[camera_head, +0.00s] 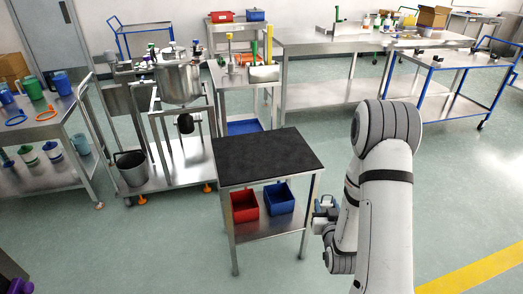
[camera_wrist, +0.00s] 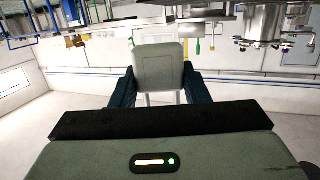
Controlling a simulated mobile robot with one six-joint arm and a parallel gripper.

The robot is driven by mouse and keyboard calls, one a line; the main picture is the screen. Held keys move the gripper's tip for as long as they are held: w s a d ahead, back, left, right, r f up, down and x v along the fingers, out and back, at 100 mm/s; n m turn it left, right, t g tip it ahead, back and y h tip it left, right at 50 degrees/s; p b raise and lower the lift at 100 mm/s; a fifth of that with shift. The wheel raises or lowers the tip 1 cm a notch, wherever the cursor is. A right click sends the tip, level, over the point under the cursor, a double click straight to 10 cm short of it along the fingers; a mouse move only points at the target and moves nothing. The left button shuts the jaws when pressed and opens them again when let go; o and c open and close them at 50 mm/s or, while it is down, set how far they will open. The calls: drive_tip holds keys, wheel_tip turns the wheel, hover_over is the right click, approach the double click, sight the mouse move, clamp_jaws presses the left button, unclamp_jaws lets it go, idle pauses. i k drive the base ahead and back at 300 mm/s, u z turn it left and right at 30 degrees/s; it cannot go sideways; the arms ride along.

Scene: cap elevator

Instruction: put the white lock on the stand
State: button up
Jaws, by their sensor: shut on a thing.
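My gripper (camera_head: 326,208) is low to the right of the small black-topped stand (camera_head: 265,155), apart from it. In the wrist view my gripper (camera_wrist: 158,88) has its two dark blue fingers on either side of a pale grey-white block, which looks like the white lock (camera_wrist: 160,62). The lock sits between the fingers, with a light strip showing below it. In the head view the lock is too small and too hidden by my arm to make out clearly. The stand's black top is bare.
A red bin (camera_head: 244,206) and a blue bin (camera_head: 279,198) sit on the stand's lower shelf. A steel cart with a pot (camera_head: 178,82) is behind left. A blue-framed table (camera_head: 455,60) is at the back right. Open floor lies around the stand's front.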

sight(263, 165)
drive_tip(key=z, duration=0.2)
drive_tip(key=i, duration=0.85)
drive_tip(key=u, duration=0.25)
